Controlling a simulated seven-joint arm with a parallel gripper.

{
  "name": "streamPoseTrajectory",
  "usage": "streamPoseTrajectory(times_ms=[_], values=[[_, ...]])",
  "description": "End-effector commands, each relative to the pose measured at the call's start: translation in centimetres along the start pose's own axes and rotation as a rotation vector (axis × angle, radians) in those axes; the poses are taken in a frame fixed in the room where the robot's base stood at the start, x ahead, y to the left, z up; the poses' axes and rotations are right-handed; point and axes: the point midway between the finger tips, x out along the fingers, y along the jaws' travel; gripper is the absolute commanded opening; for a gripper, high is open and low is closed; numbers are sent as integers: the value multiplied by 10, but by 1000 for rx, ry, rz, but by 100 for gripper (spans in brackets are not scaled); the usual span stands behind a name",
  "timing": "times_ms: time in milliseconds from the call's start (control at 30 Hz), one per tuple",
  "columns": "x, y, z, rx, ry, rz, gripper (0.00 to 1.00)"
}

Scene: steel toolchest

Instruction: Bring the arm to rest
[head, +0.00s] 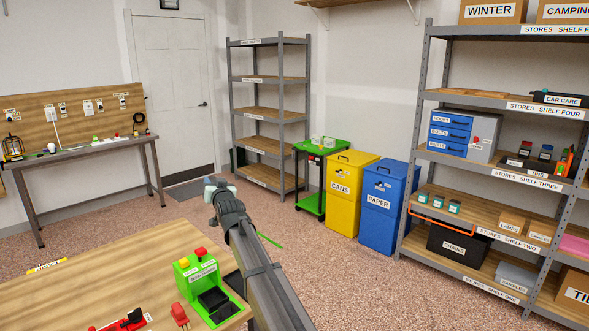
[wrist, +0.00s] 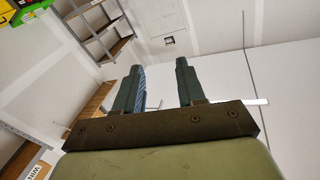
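My arm reaches up from the bottom of the head view, past the right edge of the wooden table (head: 95,262). My gripper (head: 218,186) is at its far end, over the floor, small and partly hidden by the arm. In the wrist view my gripper (wrist: 158,68) shows two dark fingers standing apart with a clear gap. Nothing is held between them; white wall shows behind. The fingers touch nothing that I can see.
A green device (head: 205,281) with a black tray stands on the table close left of my arm. A yellow bin (head: 350,205), blue bin (head: 386,215) and green cart (head: 313,195) stand beyond. Stores shelving (head: 412,180) is at right. Open floor lies between.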

Motion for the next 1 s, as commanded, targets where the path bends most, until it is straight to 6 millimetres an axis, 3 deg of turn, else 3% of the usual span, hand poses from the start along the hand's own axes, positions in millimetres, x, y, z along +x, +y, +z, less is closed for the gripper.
streamPoseTrajectory(times_ms=[33,267,467,767,1000], values=[[-6,21,12,-18,-10,21,39],[-35,119,81,-96,-118,124,39],[-77,207,156,-143,-265,220,39],[-170,325,264,-186,-506,352,39],[-267,401,346,-194,-713,444,39]])
